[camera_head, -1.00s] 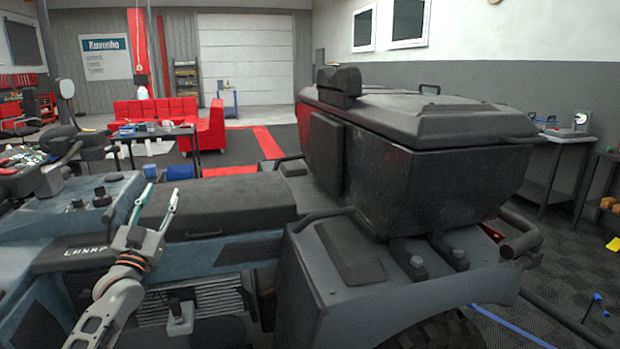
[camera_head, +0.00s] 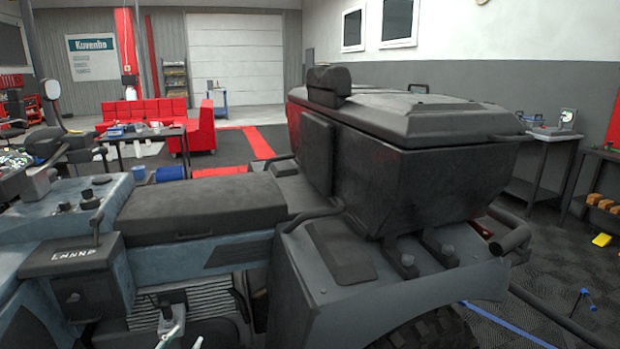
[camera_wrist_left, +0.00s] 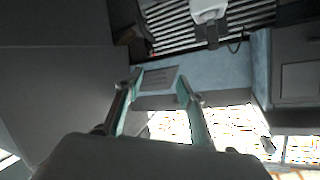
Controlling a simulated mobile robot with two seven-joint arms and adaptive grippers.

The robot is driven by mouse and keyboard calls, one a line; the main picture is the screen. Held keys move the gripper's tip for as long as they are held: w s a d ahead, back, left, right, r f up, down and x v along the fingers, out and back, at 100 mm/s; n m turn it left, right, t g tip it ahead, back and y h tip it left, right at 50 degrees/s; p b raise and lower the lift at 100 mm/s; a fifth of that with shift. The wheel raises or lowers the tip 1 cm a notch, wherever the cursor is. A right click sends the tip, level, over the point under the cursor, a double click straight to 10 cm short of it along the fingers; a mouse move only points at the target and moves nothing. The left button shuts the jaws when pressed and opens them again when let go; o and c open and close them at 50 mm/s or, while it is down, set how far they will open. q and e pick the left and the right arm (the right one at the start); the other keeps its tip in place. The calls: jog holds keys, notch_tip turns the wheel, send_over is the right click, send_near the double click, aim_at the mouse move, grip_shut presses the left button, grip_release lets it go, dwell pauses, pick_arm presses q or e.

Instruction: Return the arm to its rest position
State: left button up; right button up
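My left gripper (camera_head: 181,341) shows only by its fingertips at the bottom edge of the head view, in front of the vehicle's side. In the left wrist view the same gripper (camera_wrist_left: 160,78) has its two teal-grey fingers spread apart with nothing between them. Beyond the fingers are a blue-grey panel (camera_wrist_left: 225,75) and a ribbed grille (camera_wrist_left: 165,28) with a pale lever (camera_wrist_left: 208,10). The rest of my left arm is out of the head view. My right gripper is not in view.
A large vehicle with a black seat (camera_head: 200,207), a dark rear box (camera_head: 400,170) and a control box (camera_head: 75,260) fills the space ahead. A table (camera_head: 150,135) and red sofa (camera_head: 150,112) stand behind it. A bench (camera_head: 540,150) is at the right wall.

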pick_arm(q)
jog(key=s+d+f+g, duration=0.1)
jog(key=s+d+f, duration=0.3)
jog(key=s, duration=0.6)
jog(key=s+d+f+g+h, duration=0.1)
jog(key=s+d+f, duration=0.3)
jog(key=s, duration=0.7)
jog(key=s+d+f+n+g+h, duration=0.1)
jog(key=s+d+f, duration=0.3)
jog(key=s, duration=0.7)
jog(key=shift+s+d+f+g, duration=0.15)
jog(key=shift+d+f+g, duration=0.2)
jog(key=shift+f+g, duration=0.25)
